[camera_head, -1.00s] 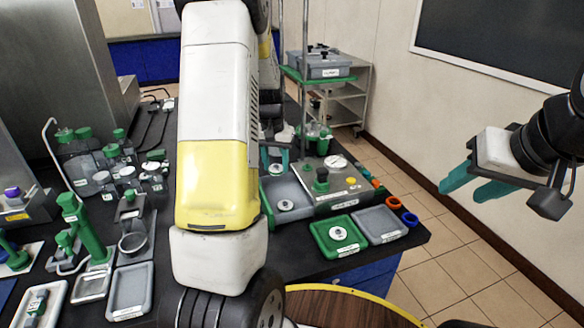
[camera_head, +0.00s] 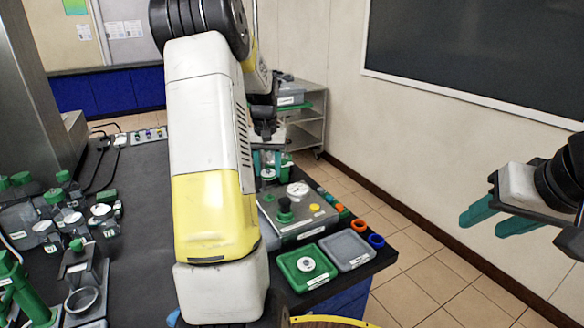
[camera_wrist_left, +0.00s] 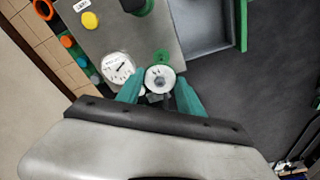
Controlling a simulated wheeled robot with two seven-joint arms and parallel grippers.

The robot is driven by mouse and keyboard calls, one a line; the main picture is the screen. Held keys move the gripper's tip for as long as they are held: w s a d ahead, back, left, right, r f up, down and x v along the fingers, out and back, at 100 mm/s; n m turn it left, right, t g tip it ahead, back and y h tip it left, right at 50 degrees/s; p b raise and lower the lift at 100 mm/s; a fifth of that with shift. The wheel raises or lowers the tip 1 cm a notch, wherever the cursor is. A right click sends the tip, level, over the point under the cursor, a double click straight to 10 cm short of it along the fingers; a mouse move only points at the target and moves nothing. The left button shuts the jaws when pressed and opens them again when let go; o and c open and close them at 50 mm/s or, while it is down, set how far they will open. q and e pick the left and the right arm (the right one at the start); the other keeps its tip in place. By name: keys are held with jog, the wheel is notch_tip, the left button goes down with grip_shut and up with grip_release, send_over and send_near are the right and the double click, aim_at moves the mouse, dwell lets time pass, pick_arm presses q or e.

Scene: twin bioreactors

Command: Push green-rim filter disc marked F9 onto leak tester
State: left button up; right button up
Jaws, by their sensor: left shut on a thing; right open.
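My left gripper (camera_head: 267,168) is shut on a white filter disc with a grey hub, which also shows in the left wrist view (camera_wrist_left: 160,80) between the teal fingertips. My right gripper (camera_head: 492,216) is open and empty, off to the right.
A green tray (camera_head: 292,278) holds another white disc (camera_head: 306,264). Beside it is an empty grey tray (camera_head: 347,248). Orange (camera_head: 359,225) and blue (camera_head: 376,240) rings lie near the table edge. My left arm hides the middle of the table. Glassware stands at left.

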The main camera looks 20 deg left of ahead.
pick_arm(q)
jog(key=shift+f, duration=3.1)
jog(key=shift+f, duration=0.65)
dwell(0.4)
jog(key=o, duration=1.4)
jog(key=shift+o, duration=0.3)
jog(key=o, duration=0.4)
jog(key=shift+r, duration=3.5)
